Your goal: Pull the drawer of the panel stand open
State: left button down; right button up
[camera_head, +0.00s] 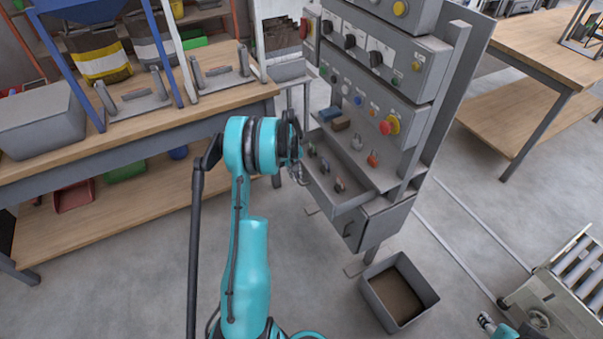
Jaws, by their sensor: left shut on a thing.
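The grey panel stand (388,90) stands right of centre, with knobs, buttons and a red-and-yellow stop button on its sloped faces.
A grey open bin (398,292) stands on the floor below the stand. A wooden workbench (140,128) with clamps and a grey box fills the left. A roller conveyor (568,290) is at lower right, and another table (545,45) at upper right.

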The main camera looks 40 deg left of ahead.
pick_arm(q)
jog(key=shift+s+f, duration=0.1)
jog(key=c, duration=1.6)
grip_release()
jog(key=shift+f, duration=0.1)
jog(key=shift+r, duration=0.2)
notch_tip(320, 180, up, 12)
jog(key=s, duration=0.2)
jog(key=shift+a+f, duration=0.25)
jog(key=shift+a, duration=0.2)
jog(key=shift+w, duration=0.1)
